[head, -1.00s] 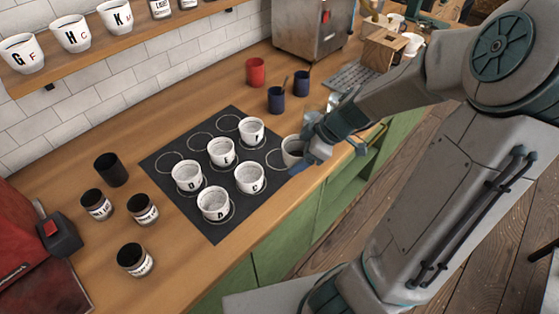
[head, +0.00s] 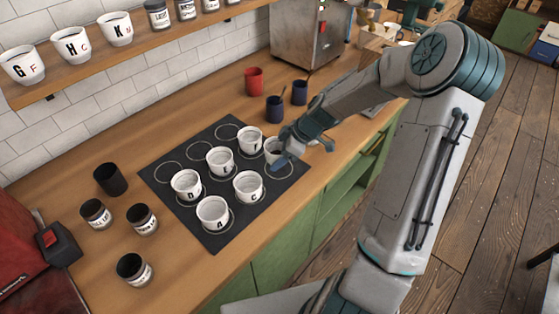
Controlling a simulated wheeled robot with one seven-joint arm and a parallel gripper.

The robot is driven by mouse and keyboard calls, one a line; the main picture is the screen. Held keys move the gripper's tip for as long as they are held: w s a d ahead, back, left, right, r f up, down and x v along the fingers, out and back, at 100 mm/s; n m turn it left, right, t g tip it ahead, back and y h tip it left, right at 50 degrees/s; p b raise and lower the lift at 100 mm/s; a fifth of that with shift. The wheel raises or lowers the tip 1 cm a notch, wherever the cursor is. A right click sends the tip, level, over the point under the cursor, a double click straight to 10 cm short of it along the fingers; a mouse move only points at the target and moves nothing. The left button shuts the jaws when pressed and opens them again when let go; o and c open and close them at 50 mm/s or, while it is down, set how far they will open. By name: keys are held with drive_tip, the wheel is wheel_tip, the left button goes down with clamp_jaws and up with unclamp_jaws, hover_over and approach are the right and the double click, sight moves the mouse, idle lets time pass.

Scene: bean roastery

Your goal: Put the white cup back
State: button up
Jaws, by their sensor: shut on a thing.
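My gripper (head: 285,156) is shut on a white cup (head: 271,147) at the right side of the black mat (head: 205,239). The fingers hide part of this cup, and I cannot tell whether it touches the mat. An empty printed ring (head: 287,173) shows just in front of it, partly hidden by the gripper. Several other white lettered cups stand upright on the mat, among them one marked A (head: 212,213), one marked C (head: 248,188) and one (head: 249,140) just left of the held cup.
Empty rings lie along the mat's back left edge. A red cup (head: 253,80) and two dark blue cups (head: 274,109) (head: 299,92) stand behind. A black cup (head: 110,180) and dark labelled jars (head: 142,218) stand left. More lettered cups line the wall shelf (head: 150,40).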

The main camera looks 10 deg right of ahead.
sight(279, 170)
drive_tip(key=shift+w+f+p, duration=0.15)
drive_tip(key=shift+f+p, duration=0.5)
drive_tip(key=shift+f, duration=1.45)
drive_tip(key=shift+f+b, duration=0.25)
drive_tip(key=shift+b, duration=0.05)
drive_tip(key=o, duration=1.2)
drive_tip(key=shift+r, duration=0.1)
